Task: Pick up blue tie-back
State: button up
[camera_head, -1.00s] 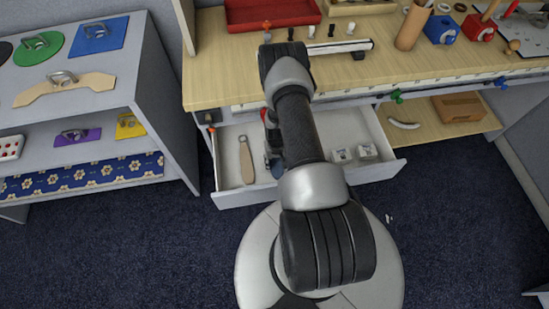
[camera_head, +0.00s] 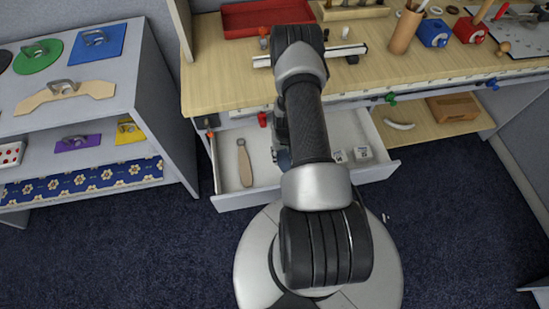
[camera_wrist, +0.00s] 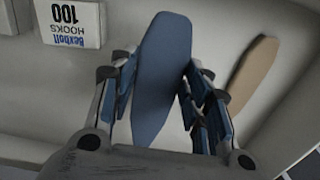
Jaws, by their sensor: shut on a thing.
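The blue tie-back (camera_wrist: 160,75) is a long, flat, rounded strip in the wrist view. It stands lengthwise between the two fingers of my gripper (camera_wrist: 160,92), which are shut on it from both sides. Its far rounded end reaches past the fingertips, over the pale drawer floor. In the head view my arm hides most of the gripper and the tie-back; only a small bluish patch shows beside the arm, over the open drawer (camera_head: 215,165).
A tan wooden strip (camera_wrist: 252,75) lies in the drawer right of the gripper; it also shows in the head view (camera_head: 244,162). A white hooks box (camera_wrist: 72,22) lies at the wrist view's upper left. The wooden worktop (camera_head: 225,85) overhangs the drawer's back.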

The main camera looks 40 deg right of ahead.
jog(key=s+d, duration=0.6)
jog(key=d, duration=0.6)
jog(key=shift+s+d+p, duration=0.15)
jog(key=shift+d+p, duration=0.15)
jog(key=shift+p, duration=0.05)
